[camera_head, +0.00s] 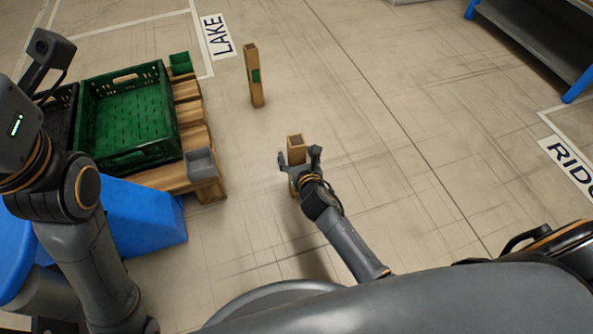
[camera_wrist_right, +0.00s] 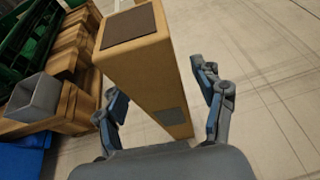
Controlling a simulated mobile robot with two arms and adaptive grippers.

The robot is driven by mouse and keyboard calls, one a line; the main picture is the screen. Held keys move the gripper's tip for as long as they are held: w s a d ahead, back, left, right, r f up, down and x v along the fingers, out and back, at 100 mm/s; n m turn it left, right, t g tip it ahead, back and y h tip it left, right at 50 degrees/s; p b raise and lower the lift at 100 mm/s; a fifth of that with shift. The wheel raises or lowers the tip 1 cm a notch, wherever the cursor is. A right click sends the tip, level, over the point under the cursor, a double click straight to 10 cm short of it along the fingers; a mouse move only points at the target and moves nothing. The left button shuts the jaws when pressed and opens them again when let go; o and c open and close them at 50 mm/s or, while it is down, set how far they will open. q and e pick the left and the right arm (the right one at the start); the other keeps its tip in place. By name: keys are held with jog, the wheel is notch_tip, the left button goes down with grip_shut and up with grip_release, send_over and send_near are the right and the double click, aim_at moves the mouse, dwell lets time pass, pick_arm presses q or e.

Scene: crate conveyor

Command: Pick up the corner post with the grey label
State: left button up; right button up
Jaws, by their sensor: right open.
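The corner post with the grey label (camera_wrist_right: 172,117) is a tall tan wooden block with a dark top, standing upright on the floor. In the head view its top (camera_head: 296,142) shows between the fingers of my right gripper (camera_head: 300,158). In the right wrist view, my right gripper (camera_wrist_right: 165,105) is open, with one finger on each side of the post. A gap shows between the post and the right finger; contact on the left side is unclear. The post's lower part is partly hidden by the gripper. My left arm shows at the left, but its fingers do not.
Another wooden post with a green label (camera_head: 255,76) stands farther back. At left, a green crate (camera_head: 172,122) sits on a wooden pallet (camera_head: 190,113), with a small grey bin (camera_head: 200,163) and a small green bin (camera_head: 181,63).

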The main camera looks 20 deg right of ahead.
grip_shut()
jog(key=shift+r, duration=0.15)
